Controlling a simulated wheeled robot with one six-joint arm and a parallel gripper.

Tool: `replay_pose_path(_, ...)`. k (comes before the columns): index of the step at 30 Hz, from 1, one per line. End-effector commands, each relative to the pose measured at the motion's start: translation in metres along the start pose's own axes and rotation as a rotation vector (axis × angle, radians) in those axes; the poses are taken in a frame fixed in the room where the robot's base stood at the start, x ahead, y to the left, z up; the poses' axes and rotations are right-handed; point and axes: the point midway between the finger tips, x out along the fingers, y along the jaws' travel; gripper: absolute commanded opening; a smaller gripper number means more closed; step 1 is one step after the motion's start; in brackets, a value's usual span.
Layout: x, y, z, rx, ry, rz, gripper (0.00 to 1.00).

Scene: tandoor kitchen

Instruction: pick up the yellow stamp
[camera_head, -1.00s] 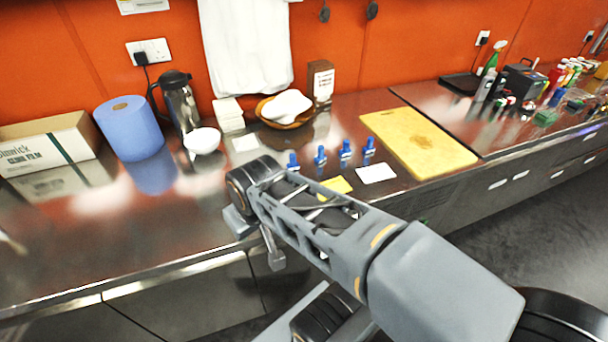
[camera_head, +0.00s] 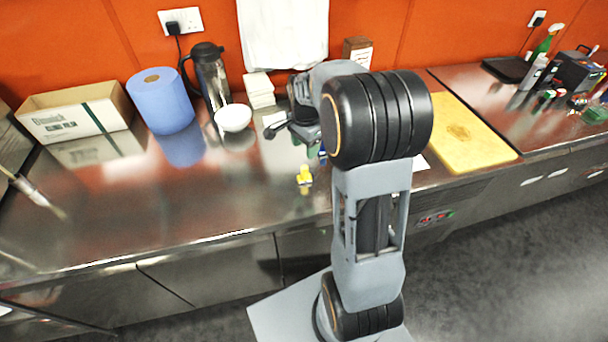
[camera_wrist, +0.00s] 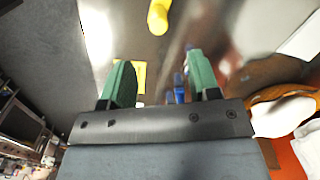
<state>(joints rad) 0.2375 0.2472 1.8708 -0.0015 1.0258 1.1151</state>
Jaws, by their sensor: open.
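The yellow stamp (camera_head: 305,176) stands on the steel counter, left of my arm, in the head view. In the wrist view the yellow stamp (camera_wrist: 158,16) is at the top edge, partly cut off, beyond my fingertips. My gripper (camera_wrist: 160,72) has its two green fingers spread apart, with nothing held between them. In the head view my gripper is partly hidden by my own arm, above the counter and behind the stamp. Blue stamps (camera_wrist: 179,86) show between the fingers in the wrist view, near a yellow card (camera_wrist: 140,76).
A white bowl (camera_head: 233,118), a steel jug (camera_head: 211,80) and a blue paper roll (camera_head: 161,101) stand at the back left. A yellow cutting board (camera_head: 462,135) lies to the right. The counter left of the yellow stamp is clear.

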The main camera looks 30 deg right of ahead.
Motion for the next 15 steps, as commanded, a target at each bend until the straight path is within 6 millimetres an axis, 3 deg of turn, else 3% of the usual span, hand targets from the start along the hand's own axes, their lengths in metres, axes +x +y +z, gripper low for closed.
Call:
replay_pose_path(7, 0.044, 0.000, 0.001, -0.001, -0.002, 0.004, 0.56)
replay_pose_path(15, 0.063, 0.000, 0.002, -0.003, 0.000, 0.000, 0.56)
